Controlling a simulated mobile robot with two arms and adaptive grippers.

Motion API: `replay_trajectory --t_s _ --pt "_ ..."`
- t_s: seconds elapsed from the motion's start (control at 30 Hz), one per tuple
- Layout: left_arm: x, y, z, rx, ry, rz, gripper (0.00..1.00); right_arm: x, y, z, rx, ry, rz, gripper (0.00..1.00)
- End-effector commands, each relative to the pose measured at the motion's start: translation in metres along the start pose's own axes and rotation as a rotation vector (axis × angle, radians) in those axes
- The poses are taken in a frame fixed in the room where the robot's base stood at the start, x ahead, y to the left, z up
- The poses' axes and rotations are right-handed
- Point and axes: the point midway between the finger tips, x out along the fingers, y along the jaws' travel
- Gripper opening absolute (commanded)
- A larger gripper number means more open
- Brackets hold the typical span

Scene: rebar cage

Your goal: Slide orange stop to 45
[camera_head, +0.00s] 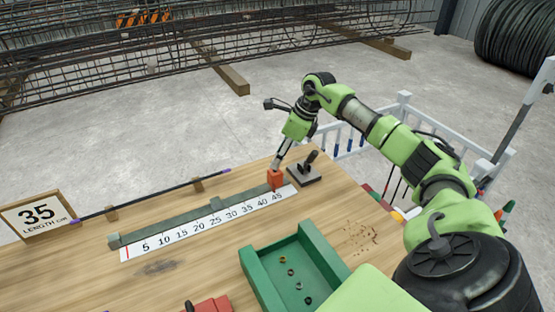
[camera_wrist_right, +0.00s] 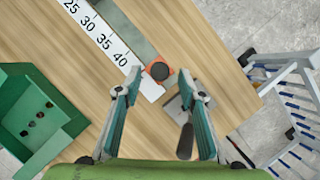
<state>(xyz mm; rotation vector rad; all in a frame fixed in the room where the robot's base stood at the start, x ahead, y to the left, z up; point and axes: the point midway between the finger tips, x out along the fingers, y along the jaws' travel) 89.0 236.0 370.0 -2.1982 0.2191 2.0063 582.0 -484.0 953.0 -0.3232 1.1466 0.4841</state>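The orange stop (camera_head: 275,179) sits on the grey-green rail (camera_head: 180,221) at its far right end, beside the 45 mark of the white scale (camera_head: 205,225). In the right wrist view the stop (camera_wrist_right: 158,69) has a round black knob. There, the scale (camera_wrist_right: 98,32) shows 25 to 40, and the 45 is hidden. My right gripper (camera_head: 279,164) is low over the stop; in its wrist view the fingers (camera_wrist_right: 154,84) are apart, with the stop beyond and between them. I cannot tell whether they touch it. My left gripper is not in view.
A sign (camera_head: 38,215) reads 35 LENGTH CM. A thin dark bar (camera_head: 150,194) lies on wooden supports behind the rail. A dark plate with a handle (camera_head: 304,172) stands right of the stop. A green tray (camera_head: 293,266) with small rings is in front. White railing (camera_head: 400,112) stands beyond the table.

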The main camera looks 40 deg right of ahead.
Motion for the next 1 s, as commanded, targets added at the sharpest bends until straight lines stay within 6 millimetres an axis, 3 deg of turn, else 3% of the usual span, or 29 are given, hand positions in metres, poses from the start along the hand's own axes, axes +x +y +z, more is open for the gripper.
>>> replay_trajectory --t_s 0.2,0.43,0.6,1.0 --pt "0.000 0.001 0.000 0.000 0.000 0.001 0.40 -0.050 -0.002 0.000 0.001 -0.001 -0.005 0.37" --pt "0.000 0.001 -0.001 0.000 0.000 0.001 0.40 -0.088 -0.001 0.000 0.001 -0.001 -0.001 0.37" --pt "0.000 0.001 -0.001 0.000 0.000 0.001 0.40 -0.099 0.000 -0.001 0.001 0.001 0.000 0.37" --pt "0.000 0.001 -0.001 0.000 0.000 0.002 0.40 -0.100 0.000 -0.001 0.001 0.001 0.000 0.37"
